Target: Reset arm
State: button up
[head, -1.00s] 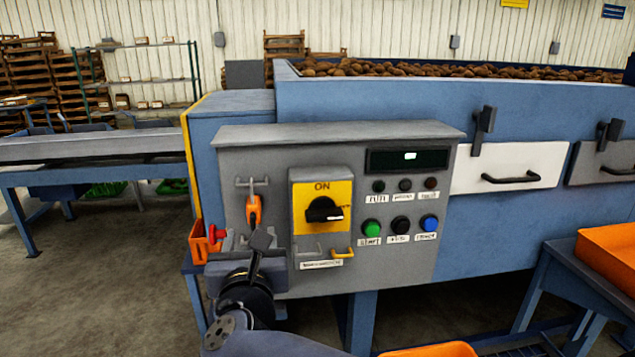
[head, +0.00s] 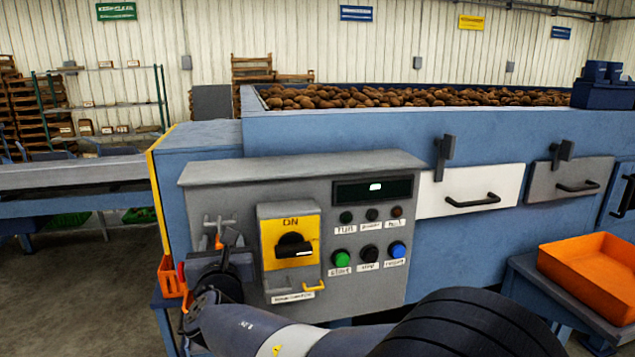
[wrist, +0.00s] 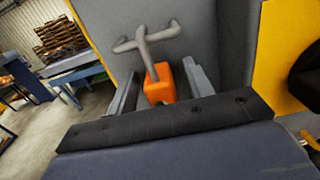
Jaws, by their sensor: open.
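My gripper (wrist: 161,76) is open, with its two grey fingers apart in the wrist view. An orange padlock-like block (wrist: 158,86) hangs from a grey hooked bracket (wrist: 145,40) on the panel and shows between the fingers. I cannot tell whether the fingers touch it. In the head view my gripper (head: 226,242) is at the left part of the grey control panel (head: 385,290), in front of the bracket (head: 219,222). Only a sliver of the orange block (head: 219,242) shows there; the rest is hidden by my gripper.
The panel carries a yellow rotary switch plate (head: 268,232) marked ON and several buttons. An orange tray (head: 592,280) stands at right. Potatoes (head: 420,97) fill the machine top.

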jog(key=shift+s+r, duration=0.2)
jog(key=shift+r, duration=0.25)
jog(key=shift+f, duration=0.1)
